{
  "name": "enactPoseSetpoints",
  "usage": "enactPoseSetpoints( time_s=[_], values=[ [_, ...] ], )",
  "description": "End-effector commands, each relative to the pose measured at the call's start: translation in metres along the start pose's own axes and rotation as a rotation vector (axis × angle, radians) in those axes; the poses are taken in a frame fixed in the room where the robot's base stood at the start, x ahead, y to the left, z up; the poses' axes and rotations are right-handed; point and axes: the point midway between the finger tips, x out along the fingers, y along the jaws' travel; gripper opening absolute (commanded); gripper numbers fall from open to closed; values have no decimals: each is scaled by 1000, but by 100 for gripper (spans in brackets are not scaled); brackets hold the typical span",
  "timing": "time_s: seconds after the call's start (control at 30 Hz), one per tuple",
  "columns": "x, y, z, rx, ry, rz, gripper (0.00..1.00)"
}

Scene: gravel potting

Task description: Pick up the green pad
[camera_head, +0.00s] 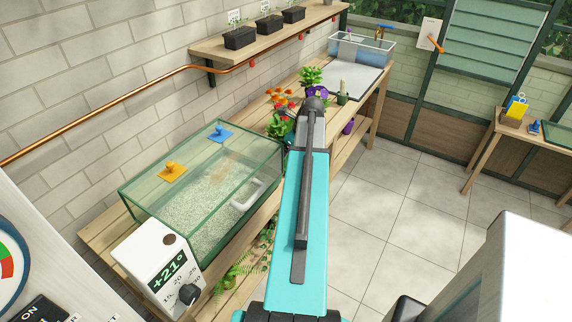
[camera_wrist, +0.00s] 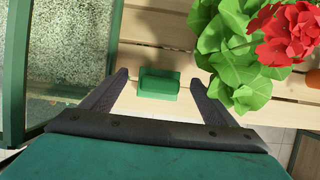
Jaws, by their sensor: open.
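The green pad (camera_wrist: 159,84) is a small green block lying on the wooden slatted bench, in the middle of the wrist view. My gripper (camera_wrist: 158,78) is open, with one dark finger to the left of the pad and one to the right. Neither finger appears to touch the pad. In the head view I cannot make out the pad; my turquoise arm covers that part of the bench.
A glass tank of gravel (camera_head: 205,190) stands close on the left, its green frame (camera_wrist: 16,70) near my left finger. A leafy plant with red flowers (camera_wrist: 236,45) stands close on the right. The wooden bench (camera_wrist: 155,25) is bare beyond the pad.

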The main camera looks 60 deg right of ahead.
Motion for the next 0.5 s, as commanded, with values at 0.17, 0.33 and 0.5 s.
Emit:
enactPoseSetpoints(
  time_s=[0.17,0.33,0.5],
  values=[
    [14,0,1,-1,1,2,80],
    [30,0,1,-1,0,2,80],
    [40,0,1,-2,0,1,80]
  ],
)
